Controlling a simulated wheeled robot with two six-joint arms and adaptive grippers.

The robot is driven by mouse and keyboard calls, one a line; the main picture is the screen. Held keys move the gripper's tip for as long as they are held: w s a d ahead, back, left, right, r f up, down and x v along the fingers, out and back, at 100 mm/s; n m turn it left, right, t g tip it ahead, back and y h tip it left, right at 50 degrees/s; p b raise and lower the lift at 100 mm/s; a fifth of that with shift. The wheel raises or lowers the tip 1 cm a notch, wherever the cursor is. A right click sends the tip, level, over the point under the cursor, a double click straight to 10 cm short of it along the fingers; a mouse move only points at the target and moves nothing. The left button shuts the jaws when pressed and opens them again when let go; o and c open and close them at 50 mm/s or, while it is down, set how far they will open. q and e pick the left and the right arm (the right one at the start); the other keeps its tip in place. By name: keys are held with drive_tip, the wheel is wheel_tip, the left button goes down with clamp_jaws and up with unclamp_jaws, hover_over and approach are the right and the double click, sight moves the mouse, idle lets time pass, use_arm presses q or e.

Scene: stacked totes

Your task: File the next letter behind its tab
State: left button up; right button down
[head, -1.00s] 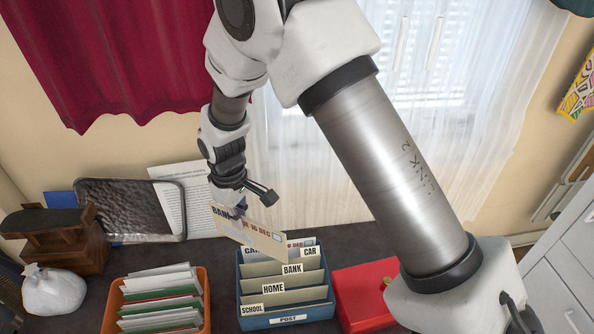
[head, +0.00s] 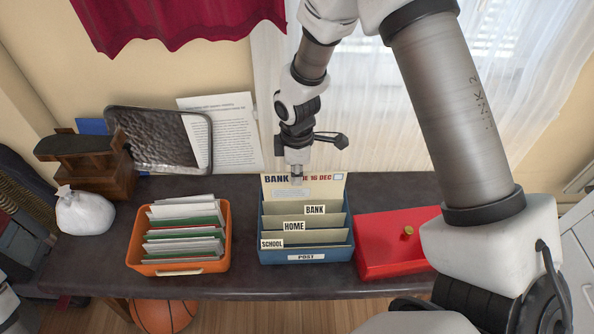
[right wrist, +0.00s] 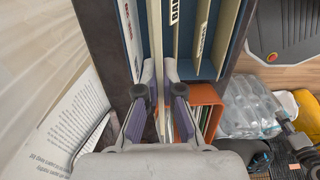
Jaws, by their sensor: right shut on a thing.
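A cream letter (head: 318,190) marked BANK and 16 DEC stands upright at the back of the blue POST box (head: 306,257) in the head view. My right gripper (head: 296,177) is shut on its top edge. The letter is in front of the CAR tab and hides it. The BANK tab (head: 314,210) is just in front of the letter, with the HOME tab (head: 294,226) and SCHOOL tab (head: 272,244) nearer. In the right wrist view my right gripper (right wrist: 158,68) holds the letter edge-on, beside the BANK divider (right wrist: 178,40). How deep its lower edge sits is hidden. My left gripper is not in view.
An orange tray (head: 180,269) of letters stands left of the box, and a red box (head: 385,262) with a brass knob stands close on the right. A dark metal tray (head: 165,145), a paper sheet (head: 222,130) and a white bag (head: 85,213) are farther left.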

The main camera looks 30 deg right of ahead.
sight(297, 190)
drive_tip(key=shift+f+b, duration=1.05)
drive_tip(key=shift+f, duration=1.95)
drive_tip(key=c, duration=1.2)
unclamp_jaws()
drive_tip(key=shift+c, duration=0.2)
drive_tip(key=shift+r, duration=0.1)
wheel_tip(297, 190, up, 12)
